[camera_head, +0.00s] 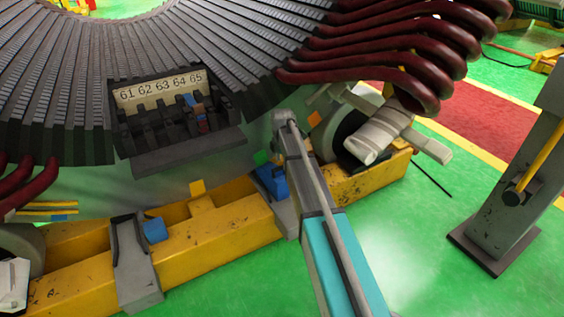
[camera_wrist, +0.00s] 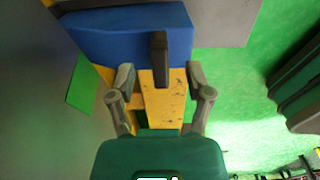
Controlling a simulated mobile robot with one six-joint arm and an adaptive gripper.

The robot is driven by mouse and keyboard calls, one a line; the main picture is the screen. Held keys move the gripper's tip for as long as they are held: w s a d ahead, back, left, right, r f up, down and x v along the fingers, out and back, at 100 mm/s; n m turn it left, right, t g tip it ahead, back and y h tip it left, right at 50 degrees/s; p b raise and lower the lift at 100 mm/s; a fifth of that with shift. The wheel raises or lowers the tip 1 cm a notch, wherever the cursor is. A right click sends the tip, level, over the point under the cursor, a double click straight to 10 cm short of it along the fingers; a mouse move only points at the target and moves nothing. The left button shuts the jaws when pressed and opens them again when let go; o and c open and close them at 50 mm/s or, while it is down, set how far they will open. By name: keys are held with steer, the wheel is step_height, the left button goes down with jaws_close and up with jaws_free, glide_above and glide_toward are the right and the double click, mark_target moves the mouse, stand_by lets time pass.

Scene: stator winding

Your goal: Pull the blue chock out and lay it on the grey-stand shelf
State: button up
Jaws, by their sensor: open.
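The blue chock (camera_wrist: 110,35) fills the top of the wrist view, with a dark upright handle (camera_wrist: 160,58) on its near face. In the head view the chock (camera_head: 272,180) sits by the yellow beam, beside a grey bracket and partly behind my arm. My gripper (camera_wrist: 159,72) is open, with one finger on each side of the handle and visible gaps on both sides. I cannot tell how deep the handle lies between the fingers. In the head view my gripper is hidden. A grey stand (camera_head: 512,180) rises at the right; its shelf is not clearly visible.
The yellow beam (camera_head: 120,275) runs under the large stator (camera_head: 80,70). A second blue block (camera_head: 155,230) is by another grey bracket (camera_head: 133,262) at left. Dark red coils (camera_head: 430,55) overhang at upper right. Green floor (camera_head: 420,220) is open between my arm and the stand.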

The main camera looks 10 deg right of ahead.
mark_target(282, 166)
steer(key=shift+f+b, duration=1.55)
steer(key=shift+f, duration=0.35)
jaws_close()
